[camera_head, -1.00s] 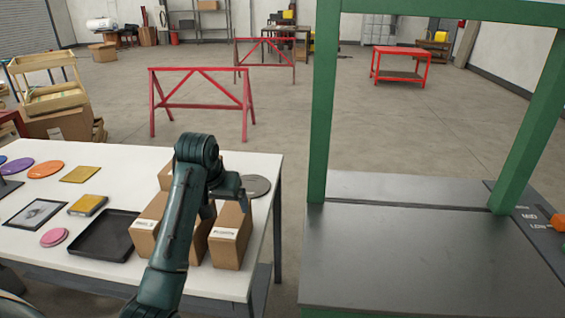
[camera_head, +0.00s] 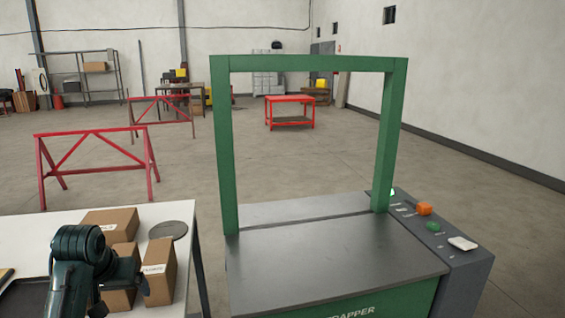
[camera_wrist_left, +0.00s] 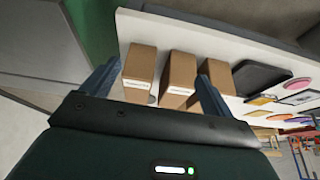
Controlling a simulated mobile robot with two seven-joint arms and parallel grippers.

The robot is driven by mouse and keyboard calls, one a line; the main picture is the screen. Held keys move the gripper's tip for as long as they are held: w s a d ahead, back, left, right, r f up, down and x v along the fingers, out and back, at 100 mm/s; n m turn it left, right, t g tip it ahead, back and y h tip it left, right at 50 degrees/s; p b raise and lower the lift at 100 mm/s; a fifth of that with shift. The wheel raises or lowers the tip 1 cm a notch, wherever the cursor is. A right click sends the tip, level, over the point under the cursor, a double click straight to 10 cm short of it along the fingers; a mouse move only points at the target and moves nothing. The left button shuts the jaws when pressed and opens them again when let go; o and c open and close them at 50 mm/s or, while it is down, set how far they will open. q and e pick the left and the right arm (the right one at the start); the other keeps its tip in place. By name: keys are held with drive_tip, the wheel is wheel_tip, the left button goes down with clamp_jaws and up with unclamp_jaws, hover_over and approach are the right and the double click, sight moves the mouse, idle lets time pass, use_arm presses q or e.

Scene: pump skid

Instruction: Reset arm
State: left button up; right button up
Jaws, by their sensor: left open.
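My left gripper (camera_head: 124,294) is at the lower left of the head view, over the boxes on the white table (camera_head: 50,224). In the left wrist view the left gripper (camera_wrist_left: 159,72) has its two fingers wide apart with nothing held between them. Beyond the fingers stand several brown cardboard boxes: one (camera_wrist_left: 140,66), a middle one (camera_wrist_left: 181,72) and another (camera_wrist_left: 217,72). In the head view a box (camera_head: 160,269) stands right of the gripper and another (camera_head: 112,221) behind it. My right gripper is in neither view.
A green-framed strapping machine (camera_head: 226,150) with a dark flat top (camera_head: 330,262) and a button panel (camera_head: 440,242) stands right of the table. A grey disc (camera_head: 168,230) lies near the table's edge. Red trestles (camera_head: 98,165) and a red cart (camera_head: 289,112) stand on open floor behind.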

use_arm(q)
drive_tip(key=s+d+f+m+t, duration=0.15)
drive_tip(key=s+d+f, duration=0.25)
drive_tip(key=f, duration=0.6)
drive_tip(key=s+d+f+m+t, duration=0.15)
drive_tip(key=s+d+f, duration=0.3)
drive_tip(key=f, duration=0.45)
drive_tip(key=s+d+f+m+t+h, duration=0.1)
drive_tip(key=s+d+f+h, duration=0.1)
drive_tip(key=s+d, duration=0.3)
drive_tip(key=s+d+f+m+t+h, duration=0.1)
drive_tip(key=s+d+f+h, duration=0.1)
drive_tip(key=s+d, duration=0.3)
drive_tip(key=s, duration=0.4)
drive_tip(key=shift+s, duration=0.25)
